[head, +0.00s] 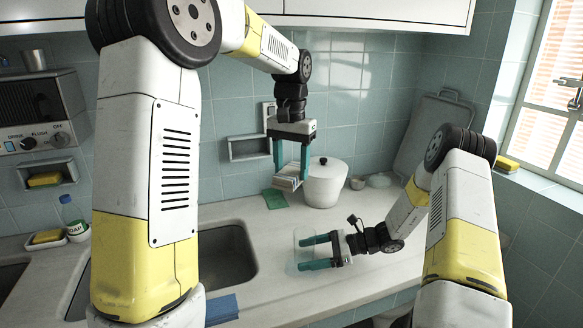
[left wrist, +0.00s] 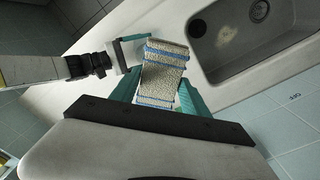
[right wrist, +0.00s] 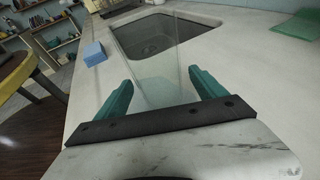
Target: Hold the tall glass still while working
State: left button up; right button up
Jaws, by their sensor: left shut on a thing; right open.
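The tall glass (right wrist: 168,60) is clear and looks upright on the counter in the right wrist view. It shows faintly in the head view (head: 302,246). My right gripper (head: 318,252) is low and level, open, with one finger on each side of the glass; the right wrist view shows gaps beside it. My left gripper (head: 290,172) points down above the counter, shut on a folded beige cloth with blue stripes (left wrist: 163,75). In the head view this cloth (head: 288,182) hangs between its fingertips, near the white pot.

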jog(key=v, duration=1.1)
jog(key=shift+d+r, duration=0.15)
jog(key=shift+d, duration=0.2)
pick_arm(q)
jog(key=shift+a+f, duration=0.1)
jog(key=shift+f, duration=0.05)
pick_arm(e)
jog(key=shift+r, duration=0.3)
pick_arm(q)
jog(key=s+a+f+n, duration=0.2)
jog(key=a+f, duration=0.3)
jog(key=f, duration=0.7)
jog(key=s+a+f+n, duration=0.2)
jog(key=a+f, duration=0.4)
jog(key=f, duration=0.5)
jog(key=shift+s+a+f+n, duration=0.15)
jog(key=shift+a+f+n, duration=0.15)
jog(key=shift+f, duration=0.1)
pick_arm(e)
jog(key=s+d+r+n+t+h, duration=0.1)
jog(key=s+r+n+t+h, duration=0.2)
jog(key=r, duration=1.1)
jog(key=s+r+n+t+h, duration=0.3)
jog(key=s+r+n+h, duration=0.6)
jog(key=s+r+n, duration=0.5)
jog(key=shift+s+d+n, duration=0.4)
jog(key=shift+s+n, duration=0.4)
jog(key=shift+s, duration=2.3)
jog(key=shift+r, duration=0.1)
